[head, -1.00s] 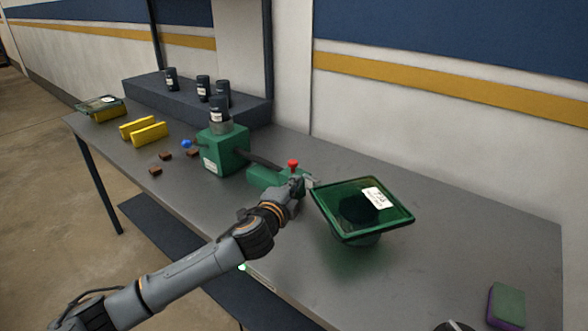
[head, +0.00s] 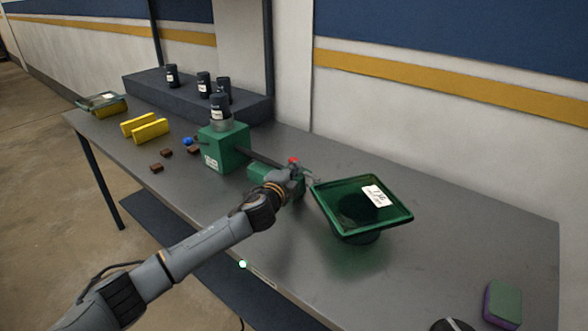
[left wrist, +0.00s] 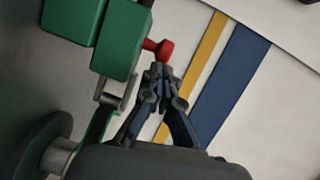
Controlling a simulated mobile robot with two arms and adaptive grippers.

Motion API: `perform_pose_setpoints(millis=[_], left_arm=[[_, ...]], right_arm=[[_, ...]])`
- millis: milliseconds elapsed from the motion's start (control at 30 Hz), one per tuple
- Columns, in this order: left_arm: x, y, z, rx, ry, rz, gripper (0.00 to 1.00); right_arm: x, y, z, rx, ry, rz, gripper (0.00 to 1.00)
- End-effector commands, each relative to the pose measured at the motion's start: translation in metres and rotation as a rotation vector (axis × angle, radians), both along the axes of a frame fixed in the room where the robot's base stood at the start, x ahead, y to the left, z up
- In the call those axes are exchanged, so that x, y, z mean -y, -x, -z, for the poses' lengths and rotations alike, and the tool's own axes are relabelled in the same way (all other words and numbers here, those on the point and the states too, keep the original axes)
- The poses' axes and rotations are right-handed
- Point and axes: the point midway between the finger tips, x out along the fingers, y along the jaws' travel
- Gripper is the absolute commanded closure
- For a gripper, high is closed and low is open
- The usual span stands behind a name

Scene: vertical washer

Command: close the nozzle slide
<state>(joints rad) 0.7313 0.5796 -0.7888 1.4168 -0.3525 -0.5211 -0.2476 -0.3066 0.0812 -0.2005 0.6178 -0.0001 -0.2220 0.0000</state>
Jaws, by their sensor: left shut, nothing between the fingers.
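The green machine block (head: 222,150) stands mid-table with a dark bar running right from it. A smaller green block (head: 262,174) with a red knob (head: 293,160) sits at its right. In the left wrist view, the green block (left wrist: 118,42) and red knob (left wrist: 165,50) show close up. My left gripper (head: 306,173) is at the knob's near right side. It also shows in the left wrist view (left wrist: 160,73), shut and empty, with its tips just by the knob. I cannot tell whether they touch. The gripper partly hides the small block.
A green square funnel tray (head: 340,220) with a white label stands just right of my left gripper. Black bottles (head: 203,85) stand on a dark shelf behind. Yellow blocks (head: 150,131) lie at left, and a green-purple sponge (head: 503,303) at front right.

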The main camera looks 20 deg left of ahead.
Motion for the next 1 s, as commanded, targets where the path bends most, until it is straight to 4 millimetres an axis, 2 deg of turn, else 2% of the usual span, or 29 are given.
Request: perform_pose_setpoints(millis=[67,300,400,1000], left_arm=[[-0.005,-0.002,0.000,0.000,-0.001,-0.002,1.00],[-0.049,-0.017,0.000,-0.001,-0.002,-0.004,1.00],[-0.059,-0.021,0.000,0.000,-0.001,-0.002,1.00],[-0.062,-0.022,-0.004,0.000,0.000,-0.001,1.00]], right_arm=[[0.000,-0.003,0.000,0.003,0.000,0.000,0.66],[0.000,-0.007,-0.003,0.011,0.000,0.000,0.66],[0.000,-0.007,-0.003,0.011,0.000,0.000,0.66],[-0.004,-0.010,-0.008,0.014,-0.005,0.002,0.66]])
